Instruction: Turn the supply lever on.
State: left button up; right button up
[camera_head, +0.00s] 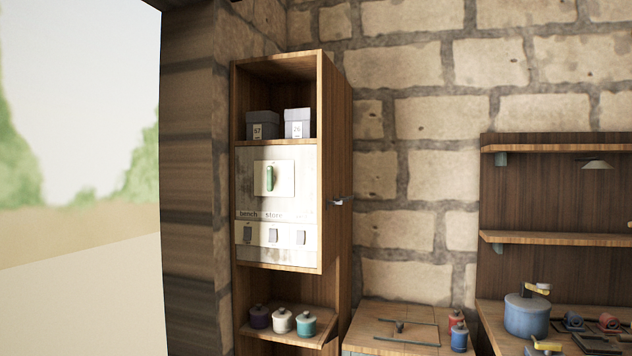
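A green lever handle (269,178), which looks like the supply lever, sits upright on a pale square plate (287,180). The plate is on a worn white panel (305,168) inside the tall wooden cabinet. I cannot tell from its pose whether the lever is on or off. Lettering that seems to read "bench" and "store" runs below it, above three small grey switches (273,235). Neither of my grippers is in view, and nothing covers the lever.
Two grey boxes (262,124) stand on the cabinet shelf above the panel. Three lidded jars (282,320) stand on the shelf below. A small metal fitting (340,201) juts from the cabinet's right side. A workbench with a blue pot (526,316) stands at right.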

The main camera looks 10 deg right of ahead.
aim_at(271, 178)
jog(key=i+l, duration=0.35)
jog(key=i, duration=0.2)
jog(key=i+l+u, duration=0.1)
jog(key=i+l, duration=0.25)
jog(key=i, duration=0.25)
